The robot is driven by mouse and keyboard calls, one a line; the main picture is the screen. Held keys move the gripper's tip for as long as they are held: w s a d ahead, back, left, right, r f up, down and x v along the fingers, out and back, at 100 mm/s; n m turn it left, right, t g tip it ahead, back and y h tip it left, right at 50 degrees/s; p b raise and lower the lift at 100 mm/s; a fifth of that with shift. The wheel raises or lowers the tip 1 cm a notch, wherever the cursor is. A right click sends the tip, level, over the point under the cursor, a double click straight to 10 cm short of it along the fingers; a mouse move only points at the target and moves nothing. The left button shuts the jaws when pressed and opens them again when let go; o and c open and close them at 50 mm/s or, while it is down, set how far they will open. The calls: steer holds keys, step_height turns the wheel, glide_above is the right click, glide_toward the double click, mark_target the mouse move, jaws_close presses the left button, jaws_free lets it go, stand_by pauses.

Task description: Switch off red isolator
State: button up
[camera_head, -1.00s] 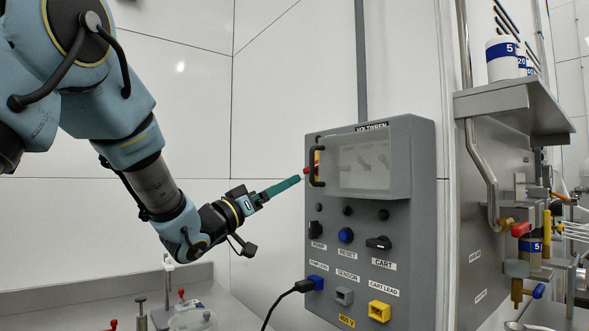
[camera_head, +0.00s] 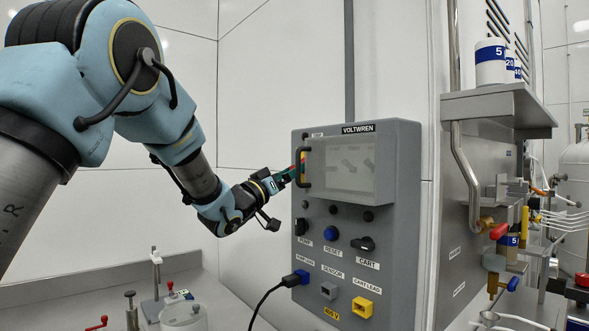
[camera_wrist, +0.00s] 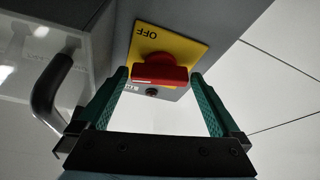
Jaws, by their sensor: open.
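The red isolator (camera_wrist: 158,72) is a red handle on a yellow plate (camera_wrist: 172,40) marked OFF, on the side of the grey control panel (camera_head: 404,225). In the wrist view the handle lies between the tips of my open gripper (camera_wrist: 160,80), with one green finger to each side. I cannot tell whether either finger touches it. In the head view my gripper (camera_head: 288,176) is at the panel's upper left edge, and the isolator is mostly hidden there.
A black bar handle (camera_head: 301,167) on the panel's clear window cover (camera_head: 346,165) stands close beside my gripper; it also shows in the wrist view (camera_wrist: 48,92). A black lead (camera_head: 266,303) plugs into the panel's lower left.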

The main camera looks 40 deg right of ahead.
steer(key=shift+c, duration=0.2)
steer(key=c, duration=1)
steer(key=m+g+b, duration=0.1)
steer(key=m+b, duration=0.1)
steer(key=b, duration=0.1)
steer(key=m+g+b, duration=0.1)
steer(key=m+b, duration=0.2)
steer(key=b, duration=0.1)
steer(key=shift+w+g, duration=0.15)
steer(key=shift+g, duration=0.25)
steer(key=o, duration=1)
steer(key=shift+o, duration=0.2)
